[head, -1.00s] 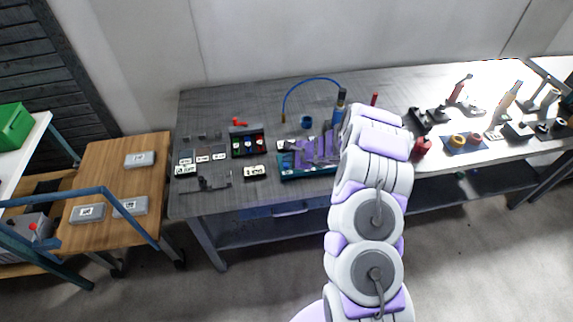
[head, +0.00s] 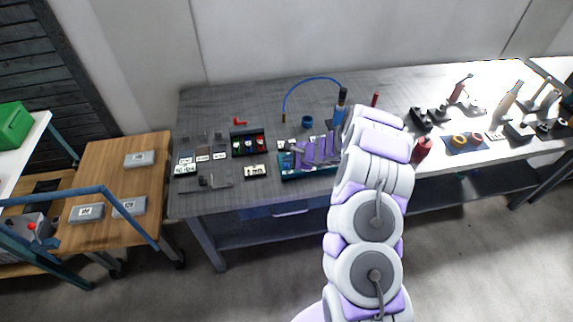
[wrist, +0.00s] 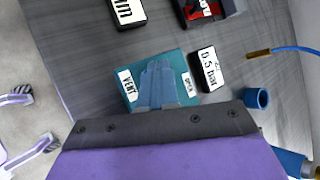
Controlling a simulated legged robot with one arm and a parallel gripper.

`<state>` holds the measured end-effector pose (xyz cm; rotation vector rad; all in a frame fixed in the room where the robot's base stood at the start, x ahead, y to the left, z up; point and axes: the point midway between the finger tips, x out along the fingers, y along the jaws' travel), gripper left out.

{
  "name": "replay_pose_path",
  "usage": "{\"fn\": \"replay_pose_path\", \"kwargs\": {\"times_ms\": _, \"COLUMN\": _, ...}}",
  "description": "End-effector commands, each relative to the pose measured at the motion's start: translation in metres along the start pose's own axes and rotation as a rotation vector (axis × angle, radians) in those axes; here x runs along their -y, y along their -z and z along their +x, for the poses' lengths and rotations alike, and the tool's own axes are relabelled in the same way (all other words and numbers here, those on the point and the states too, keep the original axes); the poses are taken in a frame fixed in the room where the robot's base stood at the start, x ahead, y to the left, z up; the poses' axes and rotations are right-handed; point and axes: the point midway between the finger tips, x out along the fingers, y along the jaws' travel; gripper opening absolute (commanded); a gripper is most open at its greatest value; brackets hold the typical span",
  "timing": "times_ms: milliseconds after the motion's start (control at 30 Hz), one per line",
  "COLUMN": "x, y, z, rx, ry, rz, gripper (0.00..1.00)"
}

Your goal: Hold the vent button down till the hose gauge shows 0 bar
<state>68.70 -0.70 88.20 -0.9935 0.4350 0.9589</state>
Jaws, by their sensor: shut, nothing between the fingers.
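A teal box (wrist: 183,68) with a VENT label (wrist: 128,84) and an OPEN label (wrist: 189,84) lies under my gripper (wrist: 158,66) in the wrist view. The fingers are shut and empty, with their tips over the box between the two labels. No vent button shows; the fingers may cover it, and I cannot tell whether they touch or press it. The gauge display (wrist: 208,68) beside the box appears to read 0.5 bar. In the head view the teal box (head: 290,174) is on the bench, partly hidden by my gripper.
A blue hose (head: 312,80) arches behind the box; its brass end (wrist: 258,54) lies near a blue cup (wrist: 257,98). A black box with coloured buttons (head: 247,143) and a labelled block (head: 254,171) stand to the left. A red object (head: 422,148) is right of my arm.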

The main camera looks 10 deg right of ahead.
Motion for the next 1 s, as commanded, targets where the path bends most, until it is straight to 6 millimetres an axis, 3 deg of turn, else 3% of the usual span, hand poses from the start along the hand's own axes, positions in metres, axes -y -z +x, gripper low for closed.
{"fn": "replay_pose_path", "kwargs": {"times_ms": 1000, "x": -0.0052, "y": 0.0051, "z": 0.0074, "rx": 0.0, "ry": -0.001, "rz": 0.0, "gripper": 0.0}}
